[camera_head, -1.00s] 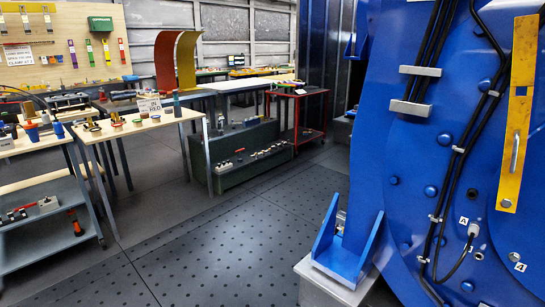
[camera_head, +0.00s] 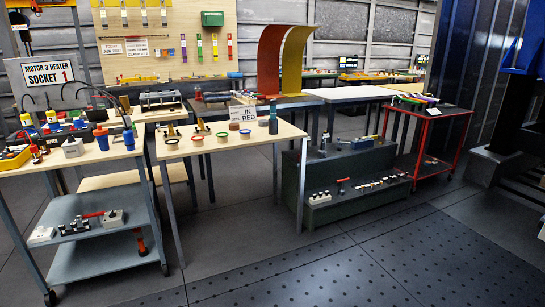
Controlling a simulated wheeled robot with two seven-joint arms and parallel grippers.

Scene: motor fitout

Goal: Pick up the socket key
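I cannot tell for certain which item is the socket key. A red-handled tool (camera_head: 92,215) lies among grey blocks on the middle shelf of the left cart. An orange-red handled tool (camera_head: 141,242) stands or hangs at that cart's lower right. Another small red-handled piece (camera_head: 343,181) is on the dark green stepped stand. Neither of my grippers is in view.
The left cart (camera_head: 75,171) holds blue, red and yellow parts. A wooden table (camera_head: 236,146) with coloured rings stands beside it. The dark green stand (camera_head: 350,205) and a red cart (camera_head: 440,112) are farther right. The dark floor (camera_head: 300,270) in front is clear.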

